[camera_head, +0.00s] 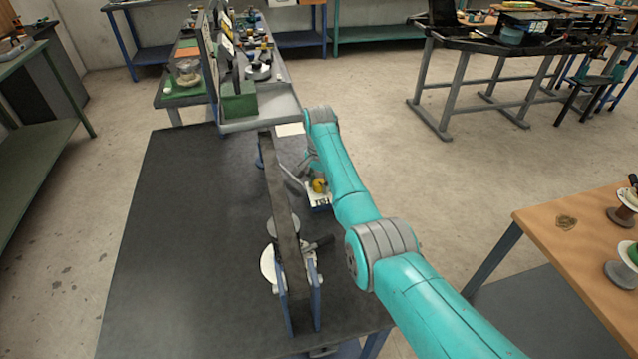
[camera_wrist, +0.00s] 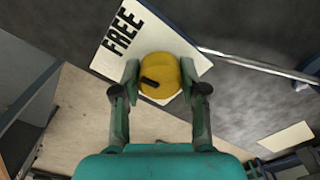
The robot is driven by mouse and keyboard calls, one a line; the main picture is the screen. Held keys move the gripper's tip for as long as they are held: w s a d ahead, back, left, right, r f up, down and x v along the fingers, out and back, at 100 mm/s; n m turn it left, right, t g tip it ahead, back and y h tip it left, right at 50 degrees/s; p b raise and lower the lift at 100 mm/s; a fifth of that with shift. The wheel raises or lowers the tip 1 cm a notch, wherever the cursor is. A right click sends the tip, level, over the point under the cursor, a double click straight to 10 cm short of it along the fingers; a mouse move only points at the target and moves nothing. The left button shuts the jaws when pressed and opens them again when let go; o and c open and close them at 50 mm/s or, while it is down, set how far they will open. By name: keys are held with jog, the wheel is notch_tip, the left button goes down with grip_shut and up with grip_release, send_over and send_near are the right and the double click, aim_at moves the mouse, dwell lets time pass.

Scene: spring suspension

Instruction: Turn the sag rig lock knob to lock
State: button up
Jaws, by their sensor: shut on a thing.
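In the head view the knob (camera_head: 319,185) shows beside my teal arm, and my gripper (camera_head: 311,176) is partly hidden there. Any other lettering on the plate is not readable.
The knob is near the right edge of a dark table (camera_head: 190,200). A grey tray (camera_head: 262,110) lies at the far end. A wooden table (camera_head: 570,250) is at the right.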

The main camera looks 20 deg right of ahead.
jog(key=n, duration=1.3)
jog(key=shift+n, duration=1.8)
jog(key=o, duration=1.1)
jog(key=shift+o, duration=0.2)
